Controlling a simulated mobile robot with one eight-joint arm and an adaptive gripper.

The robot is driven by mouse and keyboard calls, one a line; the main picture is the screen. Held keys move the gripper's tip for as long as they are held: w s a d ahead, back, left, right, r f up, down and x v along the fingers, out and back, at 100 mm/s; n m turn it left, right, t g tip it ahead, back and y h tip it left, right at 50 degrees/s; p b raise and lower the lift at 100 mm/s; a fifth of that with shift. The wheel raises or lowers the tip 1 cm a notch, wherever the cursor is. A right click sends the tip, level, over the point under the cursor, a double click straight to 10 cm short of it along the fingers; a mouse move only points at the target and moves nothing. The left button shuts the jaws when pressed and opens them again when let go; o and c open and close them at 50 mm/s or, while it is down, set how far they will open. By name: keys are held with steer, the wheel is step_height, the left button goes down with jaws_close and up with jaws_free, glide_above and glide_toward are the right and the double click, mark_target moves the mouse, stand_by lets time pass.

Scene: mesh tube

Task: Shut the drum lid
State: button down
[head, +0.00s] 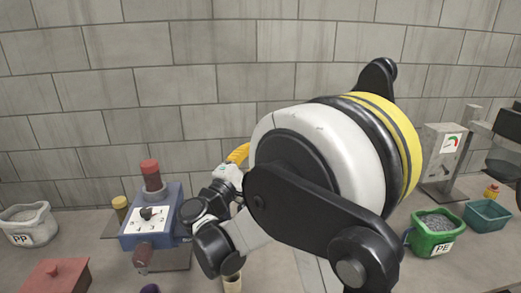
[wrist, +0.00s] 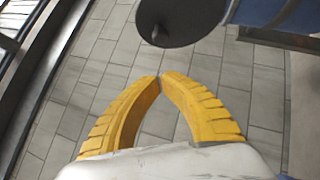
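No drum or lid can be made out for certain. In the wrist view, a dark round disc (wrist: 182,18) with a small knob at its lower edge shows at the top, beside a blue body (wrist: 275,14); it may be the lid. My gripper (wrist: 160,76) has its yellow fingertips together with nothing seen between them, below the disc and apart from it in the picture. In the head view, only a little yellow of my gripper (head: 238,154) shows behind my arm. A blue machine (head: 135,238) with a red-capped tube (head: 151,176) stands left of it. My arm hides the middle.
A white PP sack (head: 27,228) and a red box (head: 56,277) are at the left. A green PE bucket (head: 435,236), a teal crate (head: 487,217) and a grey gauge unit (head: 441,150) stand at the right. A block wall (head: 230,40) closes the back.

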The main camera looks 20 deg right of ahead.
steer(key=w+d+r+b, duration=0.1)
steer(key=w+d+r, duration=0.1)
steer(key=d, duration=0.6)
steer(key=shift+d+r, duration=0.35)
steer(key=shift+r, duration=0.25)
steer(key=shift+w, duration=0.1)
steer(key=shift+d+r+m+p, duration=0.35)
steer(key=shift+r+p, duration=0.1)
steer(key=shift+p, duration=0.1)
steer(key=shift+d+r+g, duration=0.15)
steer(key=shift+g, duration=0.15)
